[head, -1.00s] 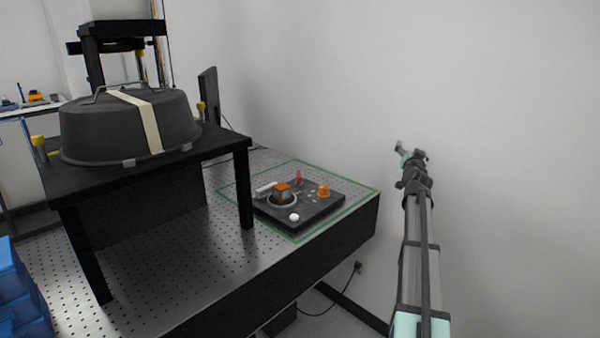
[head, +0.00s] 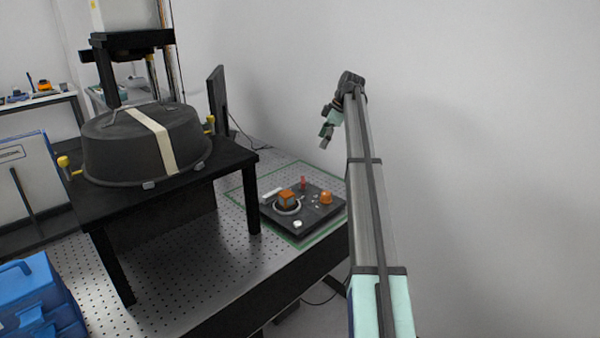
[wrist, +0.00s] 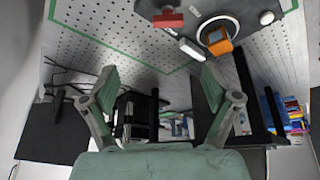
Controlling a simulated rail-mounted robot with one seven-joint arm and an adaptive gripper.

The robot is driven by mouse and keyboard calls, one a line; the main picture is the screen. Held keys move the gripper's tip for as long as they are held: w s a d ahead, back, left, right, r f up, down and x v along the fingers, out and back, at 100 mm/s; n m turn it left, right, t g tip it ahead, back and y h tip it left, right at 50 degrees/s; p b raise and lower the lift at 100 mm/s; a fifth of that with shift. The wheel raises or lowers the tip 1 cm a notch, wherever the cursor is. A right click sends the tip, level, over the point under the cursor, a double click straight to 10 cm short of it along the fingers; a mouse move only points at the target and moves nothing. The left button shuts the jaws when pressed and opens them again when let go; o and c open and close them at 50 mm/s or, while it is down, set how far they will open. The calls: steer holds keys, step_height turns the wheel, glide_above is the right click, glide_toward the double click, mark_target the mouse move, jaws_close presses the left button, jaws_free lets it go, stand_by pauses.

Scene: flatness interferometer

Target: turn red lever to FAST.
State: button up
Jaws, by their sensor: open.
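The red lever (head: 303,183) stands up at the back edge of a dark control box (head: 320,212). The box also carries an orange block on a round dial (head: 287,200), an orange knob (head: 326,197) and a white button (head: 297,224). In the wrist view the red lever (wrist: 167,17) is at the top, with the orange block (wrist: 220,42) to its right. My gripper (head: 325,137) is above and behind the box, apart from it. In the wrist view its fingers (wrist: 163,95) are spread and empty. The FAST marking is not readable.
The box sits on a perforated optical table (head: 190,268) inside a green outline (head: 236,191). A black stand (head: 240,158) with a large dark covered dome (head: 110,145) is at the left. Blue bins (head: 35,295) are at lower left. A bare wall is behind.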

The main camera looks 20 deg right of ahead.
steer(key=p, duration=0.4)
glide_toward(303, 179)
steer(key=shift+n, duration=0.3)
steer(key=x, duration=0.9)
steer(key=shift+s, duration=0.1)
steer(key=shift+g, duration=0.3)
steer(key=c, duration=1.1)
